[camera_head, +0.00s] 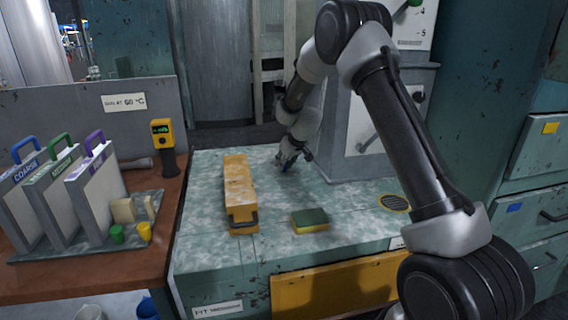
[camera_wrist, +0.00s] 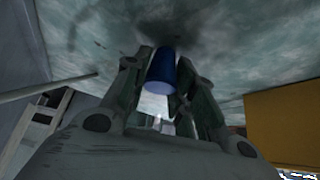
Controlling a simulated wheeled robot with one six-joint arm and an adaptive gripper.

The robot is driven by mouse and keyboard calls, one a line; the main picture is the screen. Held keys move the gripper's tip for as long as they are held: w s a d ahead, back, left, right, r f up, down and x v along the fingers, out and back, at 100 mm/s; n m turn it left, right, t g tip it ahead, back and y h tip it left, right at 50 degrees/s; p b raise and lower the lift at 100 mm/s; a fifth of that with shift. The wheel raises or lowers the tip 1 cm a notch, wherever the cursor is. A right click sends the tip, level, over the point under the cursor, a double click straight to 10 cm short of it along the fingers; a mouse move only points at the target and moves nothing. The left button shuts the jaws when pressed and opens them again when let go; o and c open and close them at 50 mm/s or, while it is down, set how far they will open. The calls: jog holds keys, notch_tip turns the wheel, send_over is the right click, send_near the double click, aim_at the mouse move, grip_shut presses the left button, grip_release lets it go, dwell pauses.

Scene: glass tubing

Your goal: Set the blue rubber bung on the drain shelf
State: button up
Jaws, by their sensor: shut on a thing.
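My gripper (camera_head: 290,160) is low over the marbled teal worktop (camera_head: 275,245), behind and to the right of the long yellow box. It is shut on the blue rubber bung (camera_wrist: 162,70), which sits between the two fingers in the wrist view. In the head view only a small bit of blue shows at the fingertips. The worktop is close to the bung in the wrist view; I cannot tell if they touch. No surface is clearly marked as the drain shelf.
A worn yellow box (camera_head: 240,190) with a dark handle and a green-yellow sponge (camera_head: 310,220) lie on the worktop. A round grille (camera_head: 395,203) is at right. A grey mat (camera_head: 75,250) at left holds handled panels, a green bung (camera_head: 117,234) and a yellow bung (camera_head: 144,232).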

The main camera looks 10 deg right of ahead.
jog(key=shift+f, duration=0.1)
jog(key=o, duration=0.8)
jog(key=shift+c, duration=0.2)
